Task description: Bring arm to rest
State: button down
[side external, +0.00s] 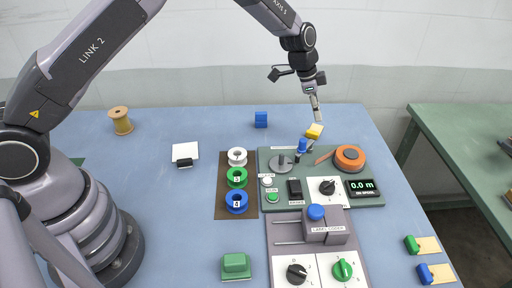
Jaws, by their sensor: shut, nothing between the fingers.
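My gripper (317,107) is shut and empty. It points down at the upper right of the side external view, above the back edge of the blue table (180,250).
The press panel (370,199) carries knobs, a display and an orange reel (350,158). A laser coder (325,228) stands in front. Spools (237,202) sit left of it. The table's left middle is mostly clear.

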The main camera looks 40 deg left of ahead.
jog(key=s+a+r+n+t, duration=0.1)
jog(key=s+a+r+n, duration=0.15)
jog(key=s+r, duration=0.35)
jog(key=s+a+r+n+y, duration=0.1)
jog(key=s+a+r, duration=0.3)
jog(key=r, duration=0.5)
jog(key=s+a+r+n+t, duration=0.1)
jog(key=s+a+r+n, duration=0.1)
jog(key=s+a+r, duration=0.4)
jog(key=s+a+r+n+y, duration=0.1)
jog(key=s+a+n, duration=0.1)
jog(key=s, duration=1)
jog(key=s+a+r+n+t+y, duration=0.1)
jog(key=s+a+r+n, duration=0.1)
jog(key=s, duration=0.9)
jog(key=shift+s+a+n+t, duration=0.35)
jog(key=shift+a+n, duration=0.35)
jog(key=shift+n, duration=0.25)
